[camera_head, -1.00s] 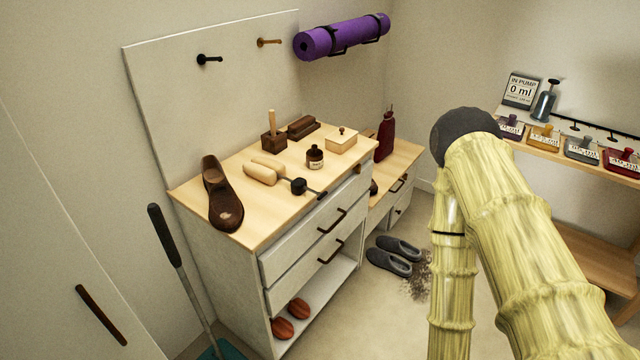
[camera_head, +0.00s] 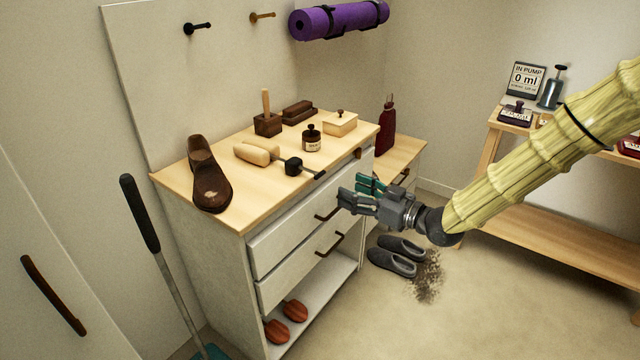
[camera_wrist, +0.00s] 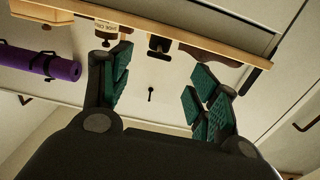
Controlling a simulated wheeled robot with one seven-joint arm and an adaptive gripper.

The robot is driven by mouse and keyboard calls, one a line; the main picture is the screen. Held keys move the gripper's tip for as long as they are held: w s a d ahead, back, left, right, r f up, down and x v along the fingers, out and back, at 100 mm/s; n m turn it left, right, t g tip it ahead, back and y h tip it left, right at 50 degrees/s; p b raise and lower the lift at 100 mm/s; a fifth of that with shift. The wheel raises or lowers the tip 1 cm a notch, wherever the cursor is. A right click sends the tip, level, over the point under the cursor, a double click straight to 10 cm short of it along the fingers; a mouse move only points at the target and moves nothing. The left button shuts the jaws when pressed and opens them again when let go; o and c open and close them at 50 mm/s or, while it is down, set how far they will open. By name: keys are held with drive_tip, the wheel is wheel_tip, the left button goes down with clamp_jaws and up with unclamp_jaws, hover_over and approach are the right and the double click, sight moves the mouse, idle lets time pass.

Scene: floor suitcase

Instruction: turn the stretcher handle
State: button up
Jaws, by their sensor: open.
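The shoe stretcher lies on the dresser top in the head view, with a pale wooden two-part form (camera_head: 257,153) and a black block (camera_head: 293,166). My gripper (camera_head: 358,192) is open and empty, in front of the dresser's upper drawer, lower and to the right of the handle.
A small dark bottle (camera_head: 312,139), a lidded box (camera_head: 341,123) and brushes stand behind the stretcher. Drawer pulls (camera_head: 328,244) stick out at the front. Grey slippers (camera_head: 393,262) lie on the floor. A shelf (camera_head: 560,237) stands right.

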sight(322, 175)
drive_tip(key=x, duration=0.7)
drive_tip(key=r+x, duration=0.1)
drive_tip(key=x, duration=0.3)
drive_tip(key=shift+s+b, duration=0.15)
drive_tip(key=shift+b, duration=0.15)
drive_tip(key=c, duration=1)
